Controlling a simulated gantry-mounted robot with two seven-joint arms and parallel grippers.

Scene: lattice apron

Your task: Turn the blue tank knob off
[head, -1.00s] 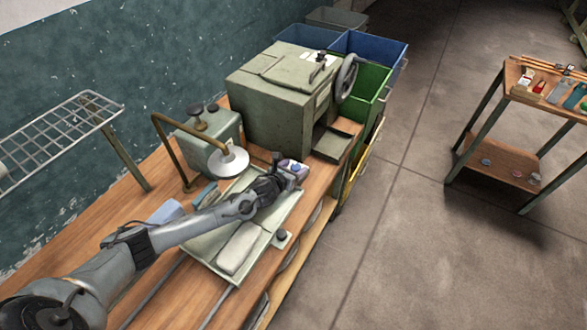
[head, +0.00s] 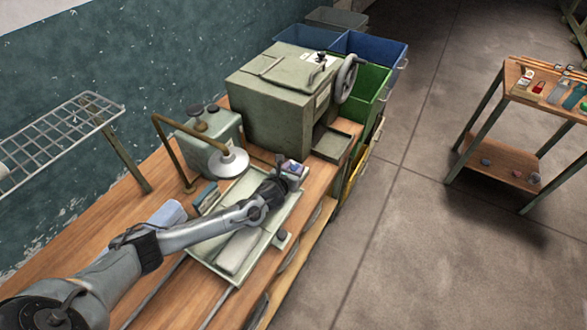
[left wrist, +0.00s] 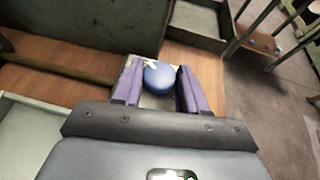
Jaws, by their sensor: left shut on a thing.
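The blue knob (left wrist: 160,77) is round and sits between my left gripper's two purple fingers in the left wrist view. A pale base with a white mark shows beside and behind it. In the head view only a small blue patch of the knob (head: 295,168) shows at my left gripper (head: 290,167), at the far right corner of the shallow pale-green tray (head: 213,262). My left gripper is shut on the knob. The knob's exact angle is hard to read. My right gripper is not in view.
A large green machine (head: 283,107) with a handwheel stands behind. Open floor lies to the right.

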